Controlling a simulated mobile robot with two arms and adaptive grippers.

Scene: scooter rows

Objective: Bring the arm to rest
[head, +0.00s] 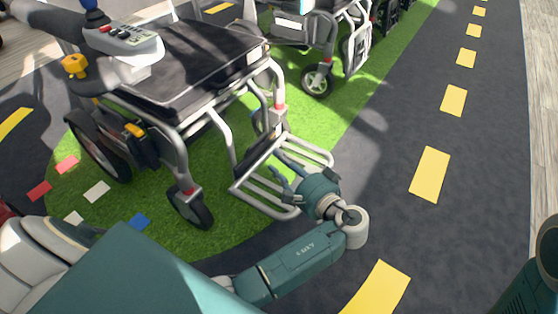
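My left arm (300,262) reaches in from the bottom of the head view, bent at a joint beside the road. My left gripper (284,176) is teal, with its fingers spread apart and nothing seen between them. It is at the silver tube footrest (262,199) of the nearest wheelchair-like scooter (205,65), overlapping it in the picture. I cannot tell whether they touch. Part of my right arm (540,282) shows at the lower right edge; its gripper is out of view.
The near scooter has a black seat, a control panel (125,38) and a front caster (190,206). More scooters (318,40) stand behind it on green turf (340,110). The dark road (390,170) with yellow dashes is clear to the right. Coloured tiles (97,191) lie at left.

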